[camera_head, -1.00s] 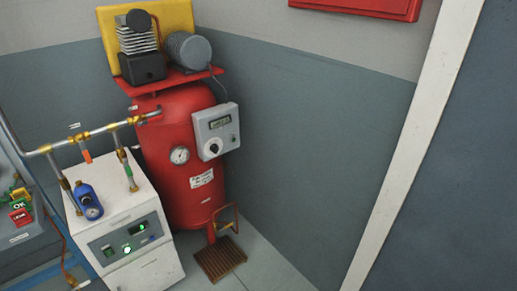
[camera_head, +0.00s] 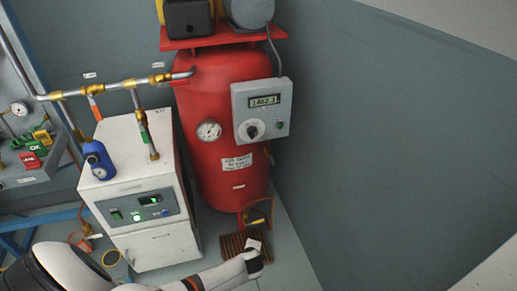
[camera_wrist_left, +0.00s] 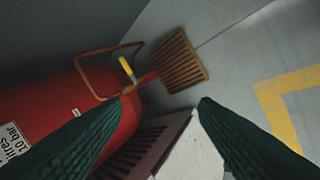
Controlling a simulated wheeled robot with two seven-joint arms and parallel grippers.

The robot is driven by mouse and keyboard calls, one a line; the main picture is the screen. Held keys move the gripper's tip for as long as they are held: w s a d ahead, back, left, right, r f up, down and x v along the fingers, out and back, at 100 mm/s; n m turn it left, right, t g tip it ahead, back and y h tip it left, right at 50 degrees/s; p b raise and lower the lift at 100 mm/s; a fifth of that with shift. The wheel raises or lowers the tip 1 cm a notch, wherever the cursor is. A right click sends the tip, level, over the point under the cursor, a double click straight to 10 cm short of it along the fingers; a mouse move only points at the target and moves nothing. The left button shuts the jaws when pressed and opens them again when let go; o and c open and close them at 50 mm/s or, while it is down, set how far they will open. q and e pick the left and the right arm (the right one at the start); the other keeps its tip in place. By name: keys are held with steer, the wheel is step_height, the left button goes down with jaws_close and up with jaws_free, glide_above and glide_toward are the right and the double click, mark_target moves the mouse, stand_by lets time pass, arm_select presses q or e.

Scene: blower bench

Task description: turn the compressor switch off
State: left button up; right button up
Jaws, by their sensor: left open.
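The compressor is a red upright tank (camera_head: 215,165) in the head view. A grey control box (camera_head: 281,115) on its side carries a lit display (camera_head: 264,101) and a round rotary switch (camera_head: 252,129) with a pale pointer. The pointer's exact setting is too small to tell. My left arm comes in from the bottom left, with its gripper end (camera_head: 256,262) low in front of the tank, well below the box. In the left wrist view my left gripper (camera_wrist_left: 170,105) has its two dark green fingers apart with nothing held between them. The switch is outside that view. My right gripper does not show.
A white dryer cabinet (camera_head: 150,249) with green lights stands left of the tank, with pipes and a blue filter (camera_head: 98,160) above it. A brown floor grate (camera_wrist_left: 179,60) and a drain pipe with yellow handle (camera_wrist_left: 127,70) lie below the tank. Right of the box is clear.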

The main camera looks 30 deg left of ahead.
arm_select(q)
steer(key=w+a+r+m+t+y+b, duration=0.2)
steer(key=w+r+m, duration=0.1)
steer(key=w+r, duration=0.5)
steer(key=m+t+y+b, duration=0.2)
steer(key=t+y+b, duration=0.2)
steer(key=y+b, duration=0.25)
glide_toward(254, 135)
steer(key=shift+y, duration=0.35)
steer(key=x, duration=0.4)
steer(key=b+x, duration=0.1)
steer(key=x, duration=0.3)
steer(key=shift+w+f, duration=0.2)
steer(key=shift+w+a, duration=0.4)
steer(key=shift+a, duration=0.1)
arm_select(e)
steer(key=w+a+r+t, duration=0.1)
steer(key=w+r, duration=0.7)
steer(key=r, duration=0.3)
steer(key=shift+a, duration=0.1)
arm_select(q)
steer(key=c, duration=1)
